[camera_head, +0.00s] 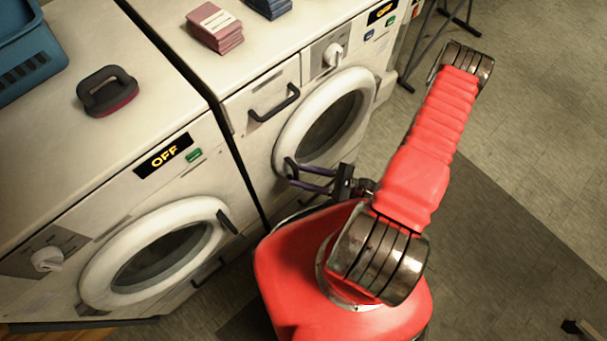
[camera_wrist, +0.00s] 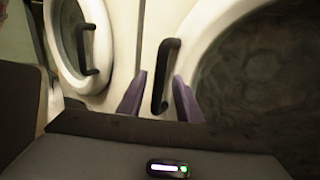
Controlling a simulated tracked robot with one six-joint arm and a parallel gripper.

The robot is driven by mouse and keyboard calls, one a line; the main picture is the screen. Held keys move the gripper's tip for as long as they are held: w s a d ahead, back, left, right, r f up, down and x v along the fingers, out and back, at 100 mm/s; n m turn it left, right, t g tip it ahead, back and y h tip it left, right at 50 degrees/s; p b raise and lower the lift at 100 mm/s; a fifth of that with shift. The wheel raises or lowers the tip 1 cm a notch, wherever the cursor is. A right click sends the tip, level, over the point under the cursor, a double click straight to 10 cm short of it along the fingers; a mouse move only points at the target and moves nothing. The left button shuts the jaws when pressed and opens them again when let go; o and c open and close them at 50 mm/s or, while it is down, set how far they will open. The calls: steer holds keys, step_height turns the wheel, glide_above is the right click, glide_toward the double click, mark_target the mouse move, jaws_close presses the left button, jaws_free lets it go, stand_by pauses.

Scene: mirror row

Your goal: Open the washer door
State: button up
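Two white front-loading machines stand side by side. The right machine's round door (camera_head: 345,92) is shut, with a dark handle (camera_head: 290,168) on its left edge; in the wrist view this handle (camera_wrist: 166,70) stands upright, left of the dark glass. My gripper (camera_head: 296,176) is at this handle. Its purple fingers are apart, one on each side of the handle in the wrist view (camera_wrist: 158,95). I cannot tell whether they touch it. The left machine's door (camera_head: 95,275) is also shut; its dark handle (camera_head: 227,222) is on the right edge.
A dark drawer handle (camera_head: 274,103) sits above the right door. On top are a dark iron-like object (camera_head: 107,91), a blue basket (camera_head: 28,60), a pink stack (camera_head: 214,26) and a blue stack (camera_head: 269,6). A dark-legged rack (camera_head: 425,45) stands behind.

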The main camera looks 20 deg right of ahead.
steer(key=shift+c, duration=0.4)
jaws_close()
steer(key=shift+w, duration=0.1)
steer(key=shift+d, duration=0.15)
stand_by(0.4)
